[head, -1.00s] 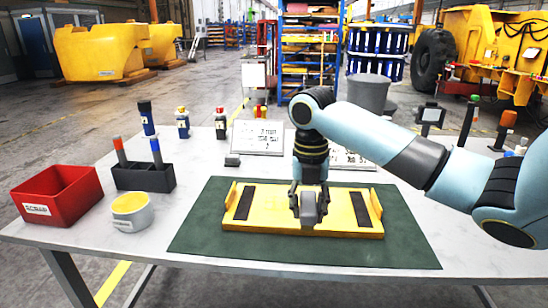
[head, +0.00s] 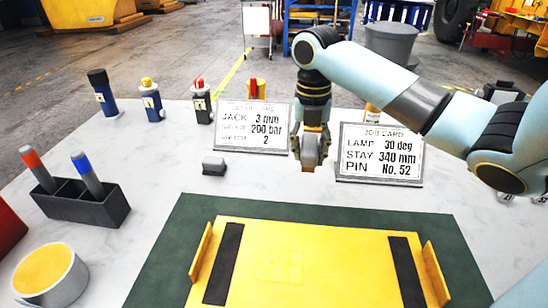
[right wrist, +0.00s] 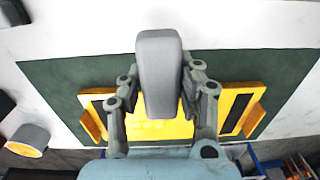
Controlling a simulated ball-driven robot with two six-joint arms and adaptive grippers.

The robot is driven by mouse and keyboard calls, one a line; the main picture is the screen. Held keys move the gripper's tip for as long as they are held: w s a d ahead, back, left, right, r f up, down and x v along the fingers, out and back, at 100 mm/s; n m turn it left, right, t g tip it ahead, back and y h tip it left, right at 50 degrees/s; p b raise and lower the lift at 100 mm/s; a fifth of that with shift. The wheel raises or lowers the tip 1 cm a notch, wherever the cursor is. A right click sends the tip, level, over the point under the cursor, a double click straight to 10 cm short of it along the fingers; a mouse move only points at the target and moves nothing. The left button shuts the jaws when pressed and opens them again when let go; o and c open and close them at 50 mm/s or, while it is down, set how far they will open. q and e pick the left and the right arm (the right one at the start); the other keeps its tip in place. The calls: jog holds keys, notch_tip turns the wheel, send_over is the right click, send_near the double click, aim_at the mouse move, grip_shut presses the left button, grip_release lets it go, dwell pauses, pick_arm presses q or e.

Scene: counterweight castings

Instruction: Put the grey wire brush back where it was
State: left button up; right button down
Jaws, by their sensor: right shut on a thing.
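My right gripper (head: 312,138) is shut on a grey, rounded block, which I take to be the grey wire brush (head: 311,154). It holds the brush in front of the two job cards, beyond the far edge of the green mat; whether it touches the table is unclear. In the right wrist view the brush (right wrist: 160,75) sits lengthwise between the two fingers, its smooth grey side toward the camera. Its bristles are not visible. My left gripper is not in view.
A yellow plate (head: 310,262) with dark strips lies on the green mat (head: 180,230). A small grey block (head: 214,166) is left of the gripper. Job cards (head: 381,153), bottles (head: 151,100), a dark holder (head: 85,207) and a yellow-topped cup (head: 50,275) stand around. White table between is clear.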

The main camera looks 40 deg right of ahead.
send_over(273, 177)
notch_tip(273, 177, down, 6)
jog(key=shift+w+d+f+b, duration=0.1)
jog(key=shift+b, duration=0.35)
jog(key=shift+f, duration=2)
jog(key=shift+f, duration=0.15)
jog(key=c, duration=0.9)
grip_release()
notch_tip(273, 177, up, 12)
jog(key=shift+w+r, duration=0.1)
jog(key=shift+r, duration=0.1)
